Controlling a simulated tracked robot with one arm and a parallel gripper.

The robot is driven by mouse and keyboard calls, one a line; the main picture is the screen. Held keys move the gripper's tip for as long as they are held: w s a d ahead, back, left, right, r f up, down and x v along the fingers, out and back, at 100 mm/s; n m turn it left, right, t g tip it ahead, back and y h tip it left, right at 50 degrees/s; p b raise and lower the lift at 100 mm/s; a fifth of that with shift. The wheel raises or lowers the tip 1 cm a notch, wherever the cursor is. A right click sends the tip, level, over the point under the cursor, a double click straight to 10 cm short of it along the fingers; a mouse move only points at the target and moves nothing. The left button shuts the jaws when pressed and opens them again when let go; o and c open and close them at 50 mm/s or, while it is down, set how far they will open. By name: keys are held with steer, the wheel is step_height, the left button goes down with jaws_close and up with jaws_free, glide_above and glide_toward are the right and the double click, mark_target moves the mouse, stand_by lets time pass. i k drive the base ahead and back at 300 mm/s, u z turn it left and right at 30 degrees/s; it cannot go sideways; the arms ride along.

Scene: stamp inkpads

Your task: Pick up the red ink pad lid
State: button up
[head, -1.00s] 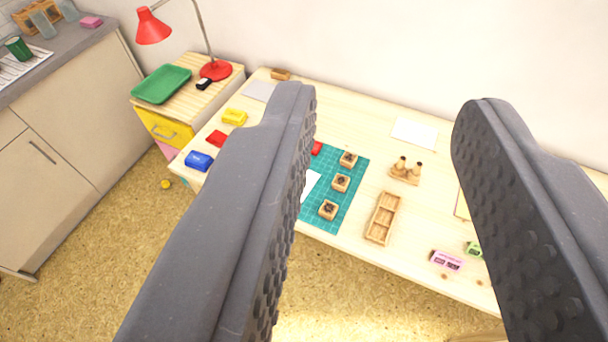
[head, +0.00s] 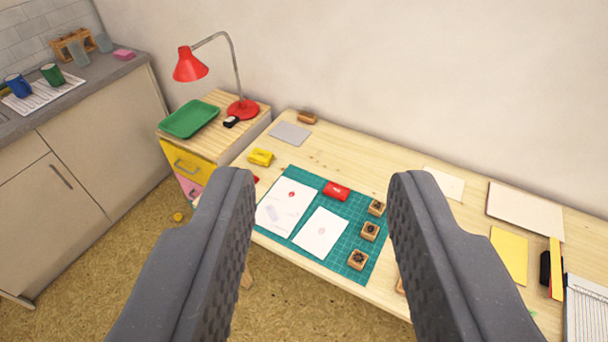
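A red block with a small pale label (head: 336,191) lies on the green cutting mat (head: 361,274), between my fingers in the picture but well beyond them. A second red piece (head: 256,180) shows only as a sliver beside my left finger, which hides the rest. I cannot tell which red piece is the ink pad lid. My gripper (head: 320,183) is open and empty, above and in front of the table.
Two white sheets (head: 321,233) and several wooden stamps (head: 358,260) are on the mat. A yellow ink pad (head: 261,157) lies left of it. A red lamp (head: 243,110) and green tray (head: 190,118) stand on the drawer unit. Yellow paper (head: 509,256) lies at right.

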mark_target(333, 190)
steer(key=u, duration=0.15)
steer(key=i, duration=1.45)
steer(key=z, duration=0.45)
